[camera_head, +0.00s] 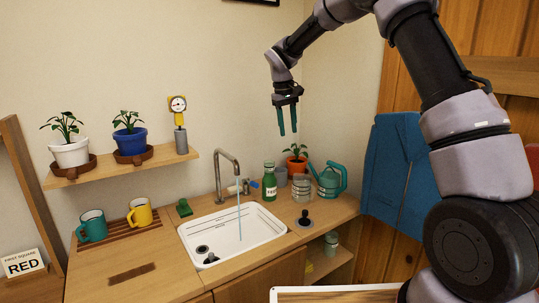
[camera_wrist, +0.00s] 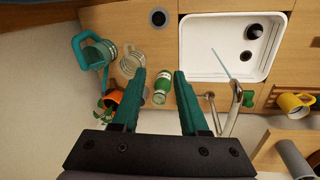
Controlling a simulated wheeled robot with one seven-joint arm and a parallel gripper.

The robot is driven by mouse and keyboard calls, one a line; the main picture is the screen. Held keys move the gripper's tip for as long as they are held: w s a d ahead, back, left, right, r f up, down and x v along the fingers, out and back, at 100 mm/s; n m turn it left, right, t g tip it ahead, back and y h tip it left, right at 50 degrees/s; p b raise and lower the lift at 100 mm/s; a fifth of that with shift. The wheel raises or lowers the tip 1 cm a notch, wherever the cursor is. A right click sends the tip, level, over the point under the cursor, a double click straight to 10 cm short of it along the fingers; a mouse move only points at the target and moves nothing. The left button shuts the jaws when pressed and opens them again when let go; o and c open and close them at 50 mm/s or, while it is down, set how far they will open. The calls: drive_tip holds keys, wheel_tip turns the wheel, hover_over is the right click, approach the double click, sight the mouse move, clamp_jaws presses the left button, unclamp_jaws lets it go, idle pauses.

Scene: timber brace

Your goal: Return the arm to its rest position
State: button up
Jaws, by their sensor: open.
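My arm reaches from the right side of the head view, over the counter. My gripper (camera_head: 287,133) hangs fingers-down above the back of the counter, in front of the wall corner. In the wrist view my gripper (camera_wrist: 158,88) shows two teal fingers spread apart with nothing between them but the view of the counter below. A green bottle (camera_head: 269,181) stands on the counter below the gripper; in the wrist view the green bottle (camera_wrist: 162,86) shows between the fingers, well beneath them. The gripper touches nothing.
Water runs from a tap (camera_head: 228,160) into a white sink (camera_head: 188,236). A teal watering can (camera_head: 329,180), an orange plant pot (camera_head: 297,164) and a glass jug (camera_head: 302,188) stand at the counter's back right. A wall shelf (camera_head: 98,172) holds potted plants. A blue jacket (camera_head: 390,180) hangs right.

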drive_tip(key=s+d+r+m+t+y, duration=0.1)
drive_tip(key=s+d+r+m, duration=0.1)
drive_tip(key=s+d+r, duration=0.5)
drive_tip(key=s+d+r+m+t+y, duration=0.1)
drive_tip(key=s+d+r+m, duration=0.1)
drive_tip(key=s+d+r, duration=0.5)
drive_tip(key=s+d+m+t, duration=0.2)
drive_tip(key=s, duration=0.8)
drive_tip(key=s+d+m+t+y, duration=0.1)
drive_tip(key=s+d+m+t, duration=0.1)
drive_tip(key=s, duration=0.9)
drive_tip(key=shift+s+d+r+m, duration=0.15)
drive_tip(key=shift+r+m, duration=0.1)
drive_tip(key=shift+m, duration=0.25)
